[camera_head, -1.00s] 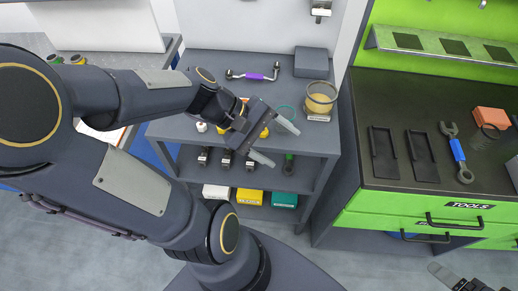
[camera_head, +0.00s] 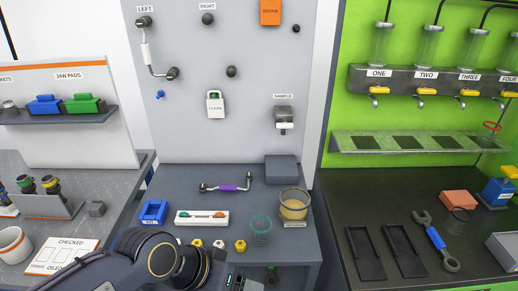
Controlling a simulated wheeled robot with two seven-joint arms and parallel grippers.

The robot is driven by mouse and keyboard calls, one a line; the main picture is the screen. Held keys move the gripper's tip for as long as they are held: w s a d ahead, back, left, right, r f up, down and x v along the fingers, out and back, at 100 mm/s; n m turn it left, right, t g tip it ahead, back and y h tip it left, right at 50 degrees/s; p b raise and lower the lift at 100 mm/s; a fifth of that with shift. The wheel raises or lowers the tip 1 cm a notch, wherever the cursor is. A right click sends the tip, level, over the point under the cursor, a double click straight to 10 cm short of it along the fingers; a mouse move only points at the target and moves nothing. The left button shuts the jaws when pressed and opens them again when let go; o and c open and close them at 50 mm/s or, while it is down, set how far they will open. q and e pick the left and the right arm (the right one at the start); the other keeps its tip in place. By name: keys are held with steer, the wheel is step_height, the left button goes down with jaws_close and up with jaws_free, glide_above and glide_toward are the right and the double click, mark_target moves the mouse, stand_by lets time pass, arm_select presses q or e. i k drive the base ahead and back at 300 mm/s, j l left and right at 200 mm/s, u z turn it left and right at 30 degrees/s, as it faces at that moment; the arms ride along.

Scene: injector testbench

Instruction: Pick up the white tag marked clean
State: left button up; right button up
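The white tag (camera_head: 215,104) marked CLEAN hangs on the grey back panel, with a small green mark near its top. It hangs low on the panel, left of the SAMPLE fitting (camera_head: 284,119). My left arm shows at the bottom of the view, well below the tag and in front of the bench. Its gripper fingers are not visible, so the frame shows nothing between them. My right gripper is not in view. Nothing touches the tag.
The grey bench below holds a purple-handled tool (camera_head: 235,188), a blue tray (camera_head: 153,212), a white holder (camera_head: 202,219), a green glass (camera_head: 261,228) and a yellow-filled jar (camera_head: 294,204). A dark knob (camera_head: 232,71) and blue key (camera_head: 160,95) are near the tag. Space before it is clear.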

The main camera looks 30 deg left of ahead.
mark_target(215, 106)
steer(key=u, duration=1.35)
